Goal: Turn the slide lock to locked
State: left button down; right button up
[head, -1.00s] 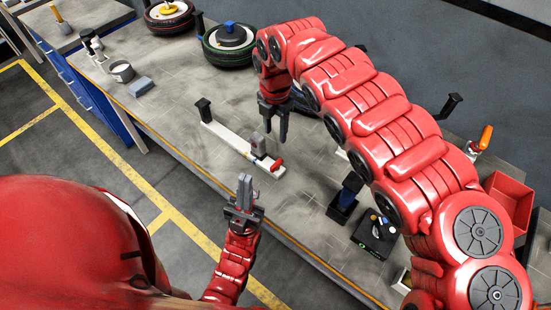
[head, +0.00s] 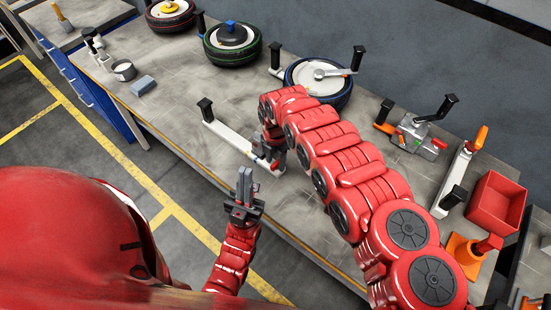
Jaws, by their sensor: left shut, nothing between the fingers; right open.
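A long pale rail (head: 228,138) with a black upright post at its left end lies near the bench's front edge. It appears to be the slide lock. Its right end is largely hidden by my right gripper, so its lock setting cannot be read. My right gripper (head: 275,163) is open and points down at that right end. Contact with it cannot be made out. My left gripper (head: 244,184) is shut and empty, pointing up in front of the bench edge, nearer the camera than the rail.
Wheels with red (head: 170,20), green (head: 232,50) and blue (head: 325,95) rims stand along the back. A grey clamp-like device (head: 415,132), an orange-handled fixture (head: 462,165) and a red bin (head: 496,203) are at right.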

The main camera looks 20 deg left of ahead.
jog(key=shift+f, duration=0.15)
grip_shut()
